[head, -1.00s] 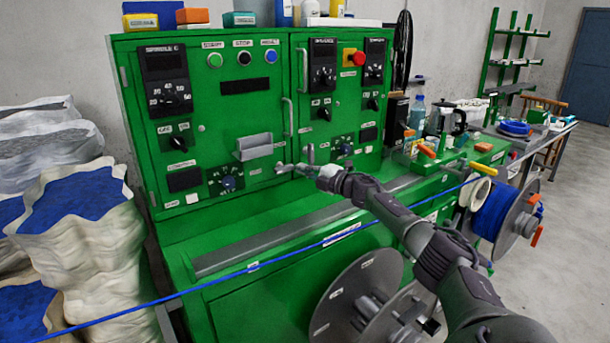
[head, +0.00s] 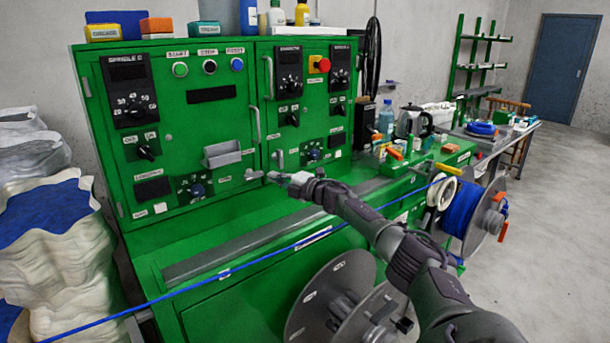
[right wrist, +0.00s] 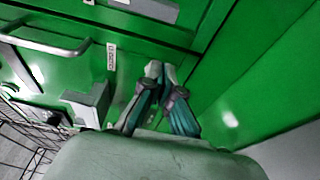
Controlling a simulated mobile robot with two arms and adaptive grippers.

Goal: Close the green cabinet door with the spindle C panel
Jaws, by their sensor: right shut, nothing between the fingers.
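The green cabinet door with the spindle C panel (head: 178,105) is the left door of the green cabinet. It carries a black dial panel (head: 128,90), a vertical handle (head: 255,124) and a small grey tray (head: 222,154). It looks flush or nearly so with the cabinet front; I cannot tell whether a small gap is left. My right gripper (head: 271,177) is shut and empty at the door's lower right corner, by a small grey latch (head: 254,174). In the right wrist view its fingertips (right wrist: 160,72) are together, close to the green surface; contact is unclear. My left gripper is not in view.
A blue cable (head: 300,243) runs across in front of the cabinet to a blue spool (head: 465,208). Grey reel discs (head: 328,295) stand below. Wrapped sacks (head: 55,245) stand at left. Bottles and a kettle (head: 414,121) are on the right bench.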

